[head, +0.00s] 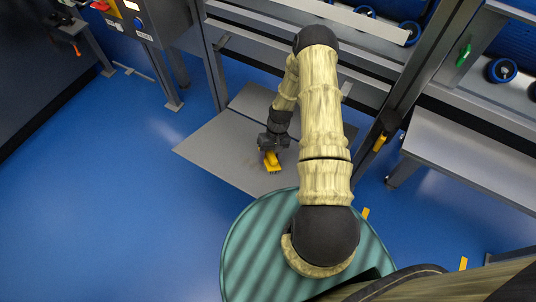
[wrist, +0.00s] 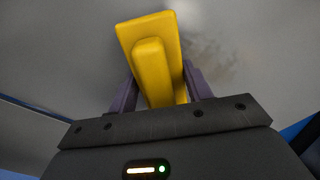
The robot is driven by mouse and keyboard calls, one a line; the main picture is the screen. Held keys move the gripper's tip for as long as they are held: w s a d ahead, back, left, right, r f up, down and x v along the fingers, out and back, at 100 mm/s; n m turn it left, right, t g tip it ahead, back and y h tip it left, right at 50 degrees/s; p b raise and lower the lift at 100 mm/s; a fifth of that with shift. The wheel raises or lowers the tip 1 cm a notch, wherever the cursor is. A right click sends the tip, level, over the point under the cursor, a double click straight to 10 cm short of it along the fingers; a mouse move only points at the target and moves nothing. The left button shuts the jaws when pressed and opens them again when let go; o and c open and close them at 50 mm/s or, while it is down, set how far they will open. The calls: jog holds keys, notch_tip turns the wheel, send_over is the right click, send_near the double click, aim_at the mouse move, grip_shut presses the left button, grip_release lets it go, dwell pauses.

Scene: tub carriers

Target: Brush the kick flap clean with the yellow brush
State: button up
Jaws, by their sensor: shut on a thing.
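The yellow brush (head: 272,163) is in my gripper (head: 272,149), which is shut on it. In the wrist view the brush (wrist: 154,60) sits between the two dark fingers of my gripper (wrist: 158,88), its broad back toward the camera. The kick flap (head: 215,148) is a flat grey plate low over the blue floor. The brush is over its middle, and its bristles point down; I cannot tell if they touch. A brownish smudge (wrist: 212,58) shows on the grey surface to the right of the brush in the wrist view.
A grey metal frame with rails (head: 215,65) stands behind the flap. A control box (head: 150,20) is at the upper left. A grey bench-like ledge (head: 470,155) is at the right. Blue floor (head: 110,200) is free at the left.

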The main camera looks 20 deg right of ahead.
aim_at(276, 158)
jog(key=shift+s+d+p, duration=0.25)
jog(key=shift+s+d, duration=0.2)
jog(key=shift+s, duration=0.2)
jog(key=shift+s+d+p, duration=0.2)
jog(key=shift+s+d, duration=0.2)
jog(key=shift+s, duration=0.2)
jog(key=shift+s+d+r+p, duration=0.15)
jog(key=shift+s+d+p, duration=0.5)
jog(key=shift+s+d, duration=0.5)
jog(key=shift+s, duration=0.1)
jog(key=shift+s+a+r+p, duration=0.15)
jog(key=shift+s+a+p, duration=0.35)
jog(key=shift+a, duration=0.2)
jog(key=shift+w, duration=0.1)
jog(key=shift+w+a+r, duration=0.1)
jog(key=shift+w+a, duration=0.95)
jog(key=shift+w, duration=0.25)
